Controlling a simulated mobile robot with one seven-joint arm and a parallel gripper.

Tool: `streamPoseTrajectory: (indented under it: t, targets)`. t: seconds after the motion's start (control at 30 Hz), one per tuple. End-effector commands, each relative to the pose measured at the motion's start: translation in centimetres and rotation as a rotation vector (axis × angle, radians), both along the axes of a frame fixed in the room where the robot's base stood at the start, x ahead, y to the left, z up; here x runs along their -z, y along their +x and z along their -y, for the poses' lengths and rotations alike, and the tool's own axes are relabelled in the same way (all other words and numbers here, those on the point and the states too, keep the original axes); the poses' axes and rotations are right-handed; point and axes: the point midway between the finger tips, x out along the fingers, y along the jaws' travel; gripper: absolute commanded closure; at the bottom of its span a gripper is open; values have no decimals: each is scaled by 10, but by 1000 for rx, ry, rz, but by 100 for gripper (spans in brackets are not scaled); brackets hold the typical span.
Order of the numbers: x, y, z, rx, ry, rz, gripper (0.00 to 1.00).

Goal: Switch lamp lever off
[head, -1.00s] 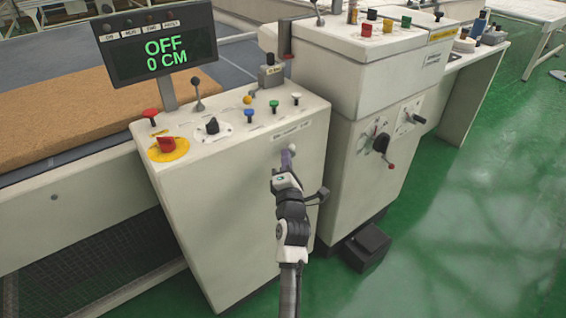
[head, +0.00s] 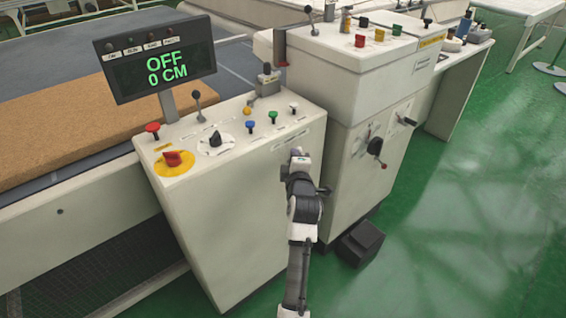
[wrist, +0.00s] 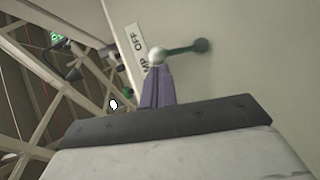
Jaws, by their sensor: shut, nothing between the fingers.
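The lamp lever (wrist: 183,50) shows in the wrist view as a thin rod with a pale ball at its near end and a dark round end at the panel.
The cabinet's top carries a red knob (head: 172,158) on a yellow disc, a black knob (head: 215,139) and several coloured buttons. A display (head: 159,61) reads OFF, 0 CM. A taller machine housing (head: 357,80) stands at the right, with a dark box (head: 360,243) on the floor.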

Motion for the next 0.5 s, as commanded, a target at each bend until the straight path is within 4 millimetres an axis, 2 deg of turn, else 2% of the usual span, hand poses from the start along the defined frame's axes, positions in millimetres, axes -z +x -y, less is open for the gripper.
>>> streamPoseTrajectory:
  t: [0.03, 0.4, 0.5]
  targets:
    - [-9, 2, 4, 2, 36, -25, 100]
    - [-7, 14, 19, 1, 261, -189, 100]
    - [-6, 16, 22, 1, 263, -190, 100]
